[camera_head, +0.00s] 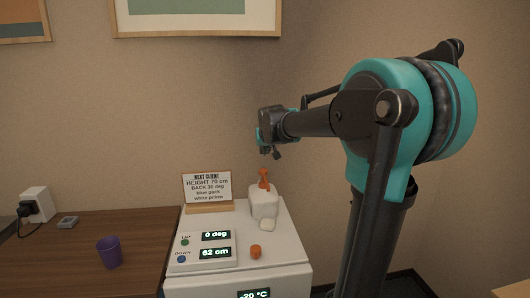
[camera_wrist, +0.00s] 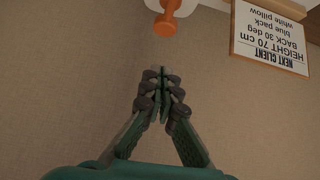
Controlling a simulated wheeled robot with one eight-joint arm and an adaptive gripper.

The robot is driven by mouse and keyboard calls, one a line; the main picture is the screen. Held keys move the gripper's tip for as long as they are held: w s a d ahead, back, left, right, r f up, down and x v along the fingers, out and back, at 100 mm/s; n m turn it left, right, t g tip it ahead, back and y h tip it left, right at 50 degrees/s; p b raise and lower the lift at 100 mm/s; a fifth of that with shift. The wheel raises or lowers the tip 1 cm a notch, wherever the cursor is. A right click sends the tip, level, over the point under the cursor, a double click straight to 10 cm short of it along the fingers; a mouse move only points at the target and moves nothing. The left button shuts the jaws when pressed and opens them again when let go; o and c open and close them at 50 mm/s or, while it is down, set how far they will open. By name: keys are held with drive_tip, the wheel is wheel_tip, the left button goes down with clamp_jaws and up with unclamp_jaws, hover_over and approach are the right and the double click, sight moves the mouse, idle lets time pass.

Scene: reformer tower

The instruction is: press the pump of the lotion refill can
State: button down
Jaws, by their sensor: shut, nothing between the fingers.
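The lotion refill can (camera_head: 263,202) is a white container with an orange pump (camera_head: 264,178) on top, at the back of a white unit. In the wrist view the orange pump (camera_wrist: 166,22) shows at the top edge, with a bit of the white can behind it. My gripper (camera_head: 267,152) is above the pump in the head view, apart from it, pointing down. In the wrist view my gripper (camera_wrist: 160,72) has its fingertips together with nothing between them.
A sign (camera_head: 207,188) stands left of the can. A purple cup (camera_head: 109,253) stands on the wooden table (camera_head: 75,270). The wall is close behind.

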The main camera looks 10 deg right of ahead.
hover_over(264, 174)
drive_tip(key=w, duration=0.1)
wheel_tip(264, 174, down, 4)
drive_tip(key=shift+a+f, duration=0.1)
drive_tip(key=shift+f, duration=0.05)
wheel_tip(264, 174, down, 2)
drive_tip(key=shift+s+f, duration=0.1)
drive_tip(key=shift+f, duration=0.85)
drive_tip(key=shift+f, duration=2.05)
wheel_tip(264, 174, up, 4)
drive_tip(key=shift+r, duration=0.15)
drive_tip(key=v, duration=1)
